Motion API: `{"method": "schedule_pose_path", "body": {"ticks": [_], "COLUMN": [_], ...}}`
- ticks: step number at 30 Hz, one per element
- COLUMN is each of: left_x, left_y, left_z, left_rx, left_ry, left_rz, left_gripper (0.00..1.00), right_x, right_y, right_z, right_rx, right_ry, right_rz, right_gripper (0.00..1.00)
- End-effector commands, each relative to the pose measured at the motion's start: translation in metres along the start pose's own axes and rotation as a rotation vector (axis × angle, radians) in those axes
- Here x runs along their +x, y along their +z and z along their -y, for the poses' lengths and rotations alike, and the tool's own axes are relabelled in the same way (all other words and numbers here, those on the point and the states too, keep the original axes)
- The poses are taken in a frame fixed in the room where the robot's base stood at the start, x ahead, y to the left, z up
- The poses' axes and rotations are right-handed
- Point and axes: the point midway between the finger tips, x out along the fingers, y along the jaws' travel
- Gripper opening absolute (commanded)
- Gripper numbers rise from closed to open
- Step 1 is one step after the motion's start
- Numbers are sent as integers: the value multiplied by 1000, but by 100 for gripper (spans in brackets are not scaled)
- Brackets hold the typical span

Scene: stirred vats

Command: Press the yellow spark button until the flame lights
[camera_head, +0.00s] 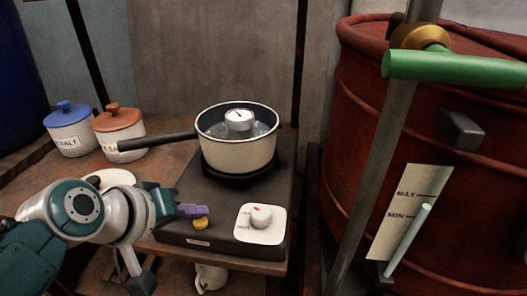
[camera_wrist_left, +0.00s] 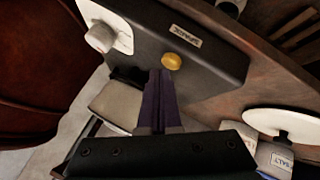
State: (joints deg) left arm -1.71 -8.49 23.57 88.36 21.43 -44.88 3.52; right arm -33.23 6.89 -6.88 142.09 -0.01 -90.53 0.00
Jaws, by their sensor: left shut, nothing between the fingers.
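The yellow spark button (camera_head: 201,224) is on the front of the dark stove (camera_head: 270,178), left of the knob (camera_head: 261,217) on its white plate. It also shows in the left wrist view (camera_wrist_left: 172,61). My left gripper (camera_head: 204,210) is shut and empty. In the left wrist view its purple fingertips (camera_wrist_left: 161,73) end just short of the button. I cannot tell whether they touch it. A cream pot (camera_head: 238,152) with a gauge in its water stands on the burner. No flame shows; the pot hides most of the burner. My right gripper is not in view.
A salt jar with a blue lid (camera_head: 68,131) and a jar with a brown lid (camera_head: 118,128) stand at the back left. The pot's black handle (camera_head: 157,141) points left. A large red vat (camera_head: 345,130) stands at the right. A mug (camera_head: 211,278) sits below the table edge.

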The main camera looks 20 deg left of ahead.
Motion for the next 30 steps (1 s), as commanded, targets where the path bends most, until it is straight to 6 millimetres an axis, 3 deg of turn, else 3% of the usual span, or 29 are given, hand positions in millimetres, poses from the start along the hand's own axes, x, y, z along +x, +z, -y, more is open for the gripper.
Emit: {"method": "schedule_pose_path", "body": {"ticks": [30], "left_x": [6], "left_y": [5], "left_z": [4], "left_rx": [0], "left_ry": [0], "left_rz": [2], "left_gripper": [0], "right_x": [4], "right_y": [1], "right_z": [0], "right_rx": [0], "right_ry": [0], "right_rz": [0], "right_gripper": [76]}}
